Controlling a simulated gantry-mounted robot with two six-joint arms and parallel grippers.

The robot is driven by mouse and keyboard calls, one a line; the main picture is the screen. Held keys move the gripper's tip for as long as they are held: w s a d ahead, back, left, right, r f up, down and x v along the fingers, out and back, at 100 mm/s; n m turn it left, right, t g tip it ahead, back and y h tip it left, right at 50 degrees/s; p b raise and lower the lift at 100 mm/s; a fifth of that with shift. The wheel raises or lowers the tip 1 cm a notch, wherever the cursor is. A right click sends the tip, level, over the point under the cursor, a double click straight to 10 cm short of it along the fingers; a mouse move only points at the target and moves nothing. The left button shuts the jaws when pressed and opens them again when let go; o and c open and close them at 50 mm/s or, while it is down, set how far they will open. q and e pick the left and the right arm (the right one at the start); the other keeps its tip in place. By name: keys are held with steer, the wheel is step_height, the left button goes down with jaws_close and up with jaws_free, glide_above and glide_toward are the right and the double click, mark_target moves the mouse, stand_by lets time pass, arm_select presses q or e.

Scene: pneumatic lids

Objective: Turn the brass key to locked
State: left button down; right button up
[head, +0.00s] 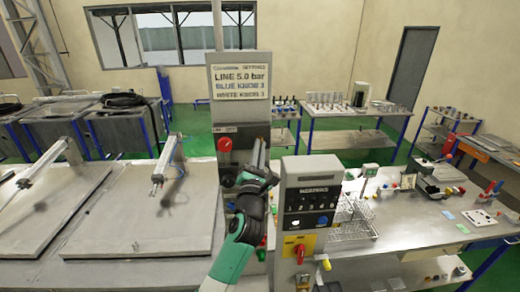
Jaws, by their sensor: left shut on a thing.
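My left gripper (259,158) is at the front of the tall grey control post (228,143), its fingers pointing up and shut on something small. The brass key is hidden by the fingers, so its angle cannot be read; from the gripper's place on the post, it is most likely what the fingers hold. My right gripper is not in view.
A sign (239,78) tops the post. A second grey box (308,190) stands close right, with a white knob (296,223), a blue knob (322,220) and a red handle (300,252) on yellow. Flat lids (140,222) with cylinders lie left. A cluttered bench (420,240) is right.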

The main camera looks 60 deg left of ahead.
arm_select(q)
steer(key=shift+s+r+m+t+h, duration=0.1)
steer(key=shift+m+t+h, duration=0.4)
steer(key=shift+m, duration=1.5)
steer(key=shift+h, duration=0.4)
steer(key=c, duration=1)
jaws_free()
steer(key=b+v, duration=0.1)
steer(key=v, duration=1)
steer(key=shift+s+d+b, duration=0.2)
steer(key=shift+d+b, duration=0.05)
steer(key=shift+b, duration=0.05)
